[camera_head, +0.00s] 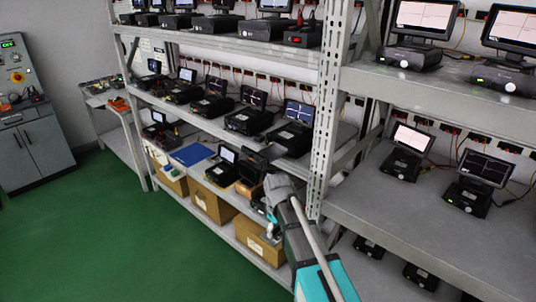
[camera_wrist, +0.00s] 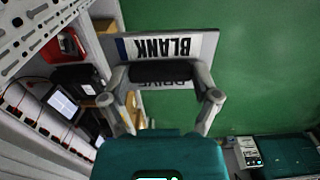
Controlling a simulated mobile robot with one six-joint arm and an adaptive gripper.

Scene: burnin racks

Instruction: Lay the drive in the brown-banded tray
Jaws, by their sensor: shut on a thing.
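In the wrist view my gripper (camera_wrist: 163,74) is shut on a flat plate-like drive (camera_wrist: 187,46) with a pale label. The label reads BLANK upside down and has a blue strip at its left end. The jaws hide part of the drive, and green floor lies behind it. In the head view my arm reaches up from the bottom toward the middle shelving. The jaws and the drive cannot be made out clearly there. I cannot pick out a brown-banded tray with certainty in either view.
Brown boxes (camera_head: 211,200) stand on the low shelf, with a blue sheet (camera_head: 191,154) above them. Racks (camera_head: 325,110) hold several black units with screens. A steel upright stands close to my arm. A grey cabinet (camera_head: 33,145) is at far left. The green floor (camera_head: 110,235) is clear.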

